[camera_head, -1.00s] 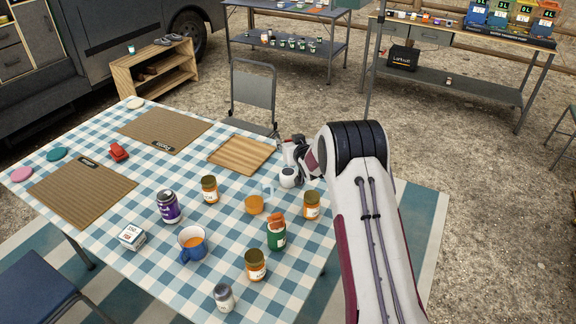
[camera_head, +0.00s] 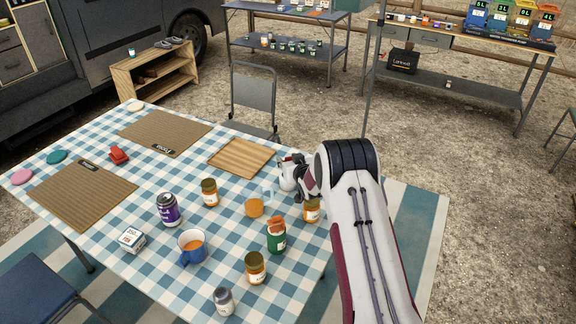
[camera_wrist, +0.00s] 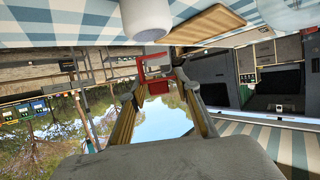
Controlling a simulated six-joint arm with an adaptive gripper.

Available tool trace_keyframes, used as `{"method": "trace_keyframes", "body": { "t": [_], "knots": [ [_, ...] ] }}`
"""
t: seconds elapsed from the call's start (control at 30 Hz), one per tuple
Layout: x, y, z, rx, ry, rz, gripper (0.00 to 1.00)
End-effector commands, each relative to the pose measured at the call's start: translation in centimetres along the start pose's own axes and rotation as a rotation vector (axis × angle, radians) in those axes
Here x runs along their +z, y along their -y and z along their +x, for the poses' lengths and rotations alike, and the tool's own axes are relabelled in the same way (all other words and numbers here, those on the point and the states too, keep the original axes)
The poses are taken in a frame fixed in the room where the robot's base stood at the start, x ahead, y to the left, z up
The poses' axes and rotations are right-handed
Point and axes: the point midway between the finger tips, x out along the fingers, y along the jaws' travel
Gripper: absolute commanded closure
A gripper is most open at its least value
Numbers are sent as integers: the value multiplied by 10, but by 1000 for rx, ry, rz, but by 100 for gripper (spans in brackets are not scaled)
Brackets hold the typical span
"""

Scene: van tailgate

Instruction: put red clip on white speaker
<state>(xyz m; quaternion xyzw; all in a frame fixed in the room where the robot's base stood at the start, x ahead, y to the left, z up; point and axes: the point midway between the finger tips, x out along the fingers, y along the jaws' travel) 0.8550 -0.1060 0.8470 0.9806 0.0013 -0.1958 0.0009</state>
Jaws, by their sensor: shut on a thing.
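The red clip (camera_wrist: 154,74) is between the fingertips of my gripper (camera_wrist: 155,86) in the wrist view, and my gripper is shut on it. The white speaker (camera_wrist: 145,20) shows at the top of the wrist view, apart from the clip in the picture. In the head view the white speaker (camera_head: 287,183) is at the table's right side, close to my wrist, which partly covers it.
A wooden board (camera_head: 242,157) lies behind the speaker. A red object (camera_head: 119,155) lies at the table's left. A grey chair (camera_head: 254,95) stands behind the table.

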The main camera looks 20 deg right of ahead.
Motion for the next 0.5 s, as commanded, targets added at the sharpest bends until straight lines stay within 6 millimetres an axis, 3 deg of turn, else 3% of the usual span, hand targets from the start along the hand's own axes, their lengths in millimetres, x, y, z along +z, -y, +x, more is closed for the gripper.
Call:
{"method": "trace_keyframes", "body": {
  "t": [0.2, 0.5],
  "knots": [
    [18, 0, 8, 0, -1, 0, 79],
    [21, 0, 9, 0, -2, 0, 79]
  ]
}}
